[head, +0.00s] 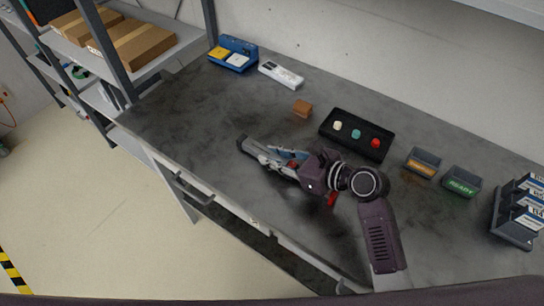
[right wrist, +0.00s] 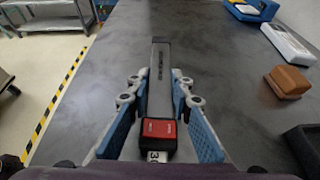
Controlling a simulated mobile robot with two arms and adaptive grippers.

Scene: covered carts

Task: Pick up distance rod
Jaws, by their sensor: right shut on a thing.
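The distance rod is a long dark grey bar (right wrist: 160,75) with a scale along its side and a red block (right wrist: 159,128) at its near end. In the right wrist view it lies between the blue finger pads of my right gripper (right wrist: 160,85), pointing away from me. In the head view my right gripper (head: 272,160) is shut on it over the front part of the workbench, and the rod's dark far end (head: 243,144) sticks out past the fingertips to the left. I cannot tell whether the rod touches the bench. My left gripper is not in view.
A black tray (head: 326,131) with cream, teal and red pieces lies behind my gripper. A brown block (head: 302,108), a white device (head: 281,75) and a blue holder (head: 222,65) are farther back. Small bins (head: 461,182) stand right. The bench's left part is clear.

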